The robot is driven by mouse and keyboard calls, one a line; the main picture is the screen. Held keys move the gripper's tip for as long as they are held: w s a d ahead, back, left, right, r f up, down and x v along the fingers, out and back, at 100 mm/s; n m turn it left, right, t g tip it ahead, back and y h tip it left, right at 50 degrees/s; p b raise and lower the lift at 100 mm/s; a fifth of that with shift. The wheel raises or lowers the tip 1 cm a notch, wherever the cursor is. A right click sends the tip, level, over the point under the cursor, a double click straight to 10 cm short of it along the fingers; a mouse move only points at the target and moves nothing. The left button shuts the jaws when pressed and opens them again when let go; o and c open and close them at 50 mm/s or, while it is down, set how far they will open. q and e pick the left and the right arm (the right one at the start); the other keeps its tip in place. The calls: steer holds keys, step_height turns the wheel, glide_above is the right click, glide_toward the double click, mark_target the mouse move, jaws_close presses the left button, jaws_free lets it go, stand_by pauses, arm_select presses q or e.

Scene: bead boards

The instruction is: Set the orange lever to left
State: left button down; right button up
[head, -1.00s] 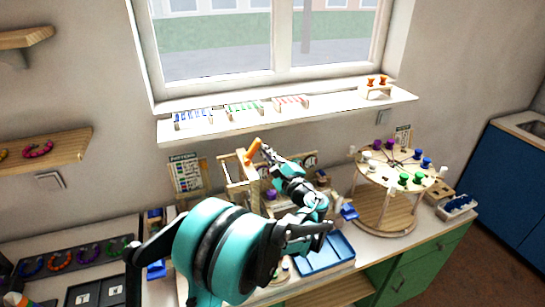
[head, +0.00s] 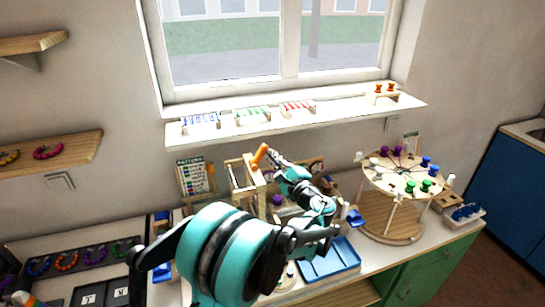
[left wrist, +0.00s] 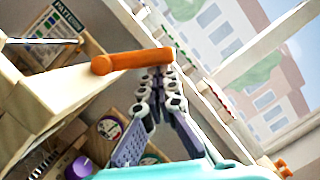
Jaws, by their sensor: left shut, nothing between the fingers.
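The orange lever (head: 259,156) sits on top of a light wooden frame (head: 235,177) at the back of the counter, below the window sill. In the head view it slants up to the right. In the left wrist view the orange lever (left wrist: 130,60) runs across the top of the wooden block, its free end near my fingertips. My left gripper (head: 271,155) is shut and empty, just right of the lever's upper end. The left gripper (left wrist: 163,76) also shows in the wrist view; I cannot tell whether it touches the lever. My right gripper is not in view.
A round wooden stand (head: 385,178) with coloured pegs is to the right. A blue tray (head: 330,262) lies in front. A pattern card (head: 195,176) stands left of the frame. The window sill (head: 350,113) with small bead racks juts out above. Dials and a purple knob (left wrist: 80,167) are close below the gripper.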

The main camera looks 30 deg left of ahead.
mark_target(263, 150)
arm_select(q)
steer(key=shift+r, duration=0.15)
steer(key=n+p, duration=0.1)
steer(key=n, duration=0.1)
steer(key=s+a+r+n+p, duration=0.1)
steer(key=shift+r+n+g+h, duration=0.3)
steer(key=shift+n+g, duration=0.1)
steer(key=n, duration=0.1)
steer(key=s+a+n+p, duration=0.1)
steer(key=shift+s+r+n+g+h, duration=0.1)
steer(key=shift+r+n+g+h, duration=0.2)
steer(key=shift+r+n, duration=0.1)
steer(key=shift+s+a+r+n+h+p, duration=0.1)
steer(key=shift+s+a+n+h+p, duration=0.1)
steer(key=shift+s+n+p, duration=0.3)
steer(key=shift+s+a+r+n+h+p, duration=0.1)
steer(key=shift+a+n+p, duration=0.1)
steer(key=shift+n, duration=0.5)
steer(key=n, duration=0.1)
steer(key=s+a+n, duration=0.1)
steer(key=shift+n+h, duration=0.3)
steer(key=shift+h, duration=0.1)
steer(key=shift+s+a+f+p, duration=0.1)
steer(key=shift+s+a+p, duration=0.2)
steer(key=shift+s, duration=0.05)
